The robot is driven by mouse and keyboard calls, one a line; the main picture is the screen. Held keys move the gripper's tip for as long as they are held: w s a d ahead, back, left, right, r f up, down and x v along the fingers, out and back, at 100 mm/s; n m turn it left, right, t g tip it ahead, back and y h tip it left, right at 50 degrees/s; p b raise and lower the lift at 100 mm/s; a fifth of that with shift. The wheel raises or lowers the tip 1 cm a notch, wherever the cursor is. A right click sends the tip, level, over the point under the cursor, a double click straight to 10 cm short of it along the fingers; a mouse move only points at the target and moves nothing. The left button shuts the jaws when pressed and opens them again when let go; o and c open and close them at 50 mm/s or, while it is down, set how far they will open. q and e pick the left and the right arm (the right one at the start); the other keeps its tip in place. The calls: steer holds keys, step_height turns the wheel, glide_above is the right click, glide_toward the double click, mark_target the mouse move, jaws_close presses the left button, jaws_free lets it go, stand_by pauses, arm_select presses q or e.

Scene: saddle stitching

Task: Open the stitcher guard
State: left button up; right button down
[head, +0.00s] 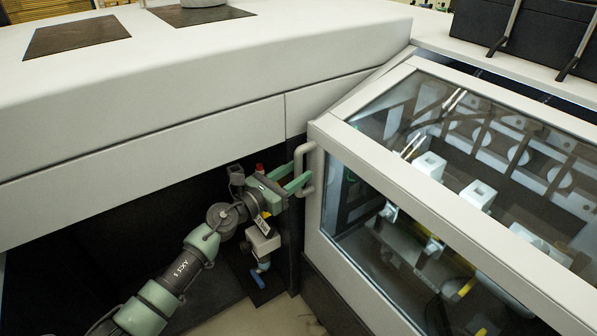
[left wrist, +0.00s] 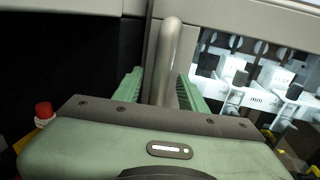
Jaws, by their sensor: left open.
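The stitcher guard (head: 352,150) is a light grey frame with clear panes at the right of the head view, and it looks closed. Its grey bar handle (head: 299,160) stands upright on the left edge of the frame. My left gripper (head: 294,178) is at the handle, with its green fingers open. In the left wrist view the handle (left wrist: 168,50) stands between the two fingers of the gripper (left wrist: 161,88), with a gap showing on the right side. I cannot tell whether either finger touches it. My right gripper is not in view.
A long pale machine housing (head: 200,85) overhangs my left arm, with a dark recess below. A red button (left wrist: 43,110) is just left of the gripper. A blue-handled part (head: 258,278) hangs below it. Stitcher parts (head: 430,165) show through the panes.

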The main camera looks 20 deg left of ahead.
arm_select(q)
steer(key=shift+w+d, duration=0.25)
steer(key=shift+w, duration=0.2)
jaws_close()
stand_by(1.1)
